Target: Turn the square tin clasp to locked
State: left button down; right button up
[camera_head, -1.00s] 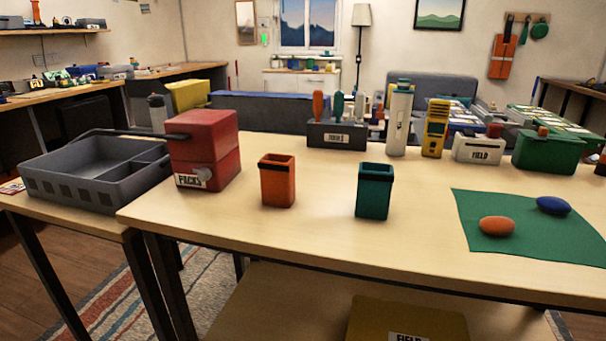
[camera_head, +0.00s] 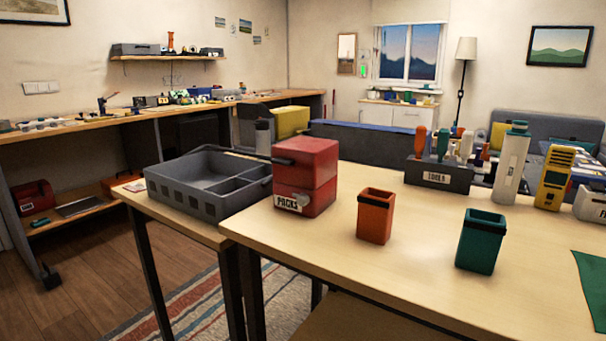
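A red square tin (camera_head: 316,166) stands upright near the left end of the wooden table (camera_head: 350,262). Its front carries a white label (camera_head: 287,203) reading PACKS. A small grey round clasp (camera_head: 302,198) sits on the front beside the label. I cannot tell from its shape whether it is locked. Neither of my grippers shows in the head view.
A grey divided tray (camera_head: 180,198) stands left of the tin. An orange bin (camera_head: 375,215) and a teal bin (camera_head: 481,241) stand to its right. A tool holder (camera_head: 437,176), white bottle (camera_head: 511,164) and yellow meter (camera_head: 554,178) stand behind. The front tabletop is clear.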

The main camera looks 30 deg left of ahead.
aim_at(302, 199)
jog(key=j+u, duration=0.2)
jog(key=j, duration=1.5)
jog(key=i, duration=0.1)
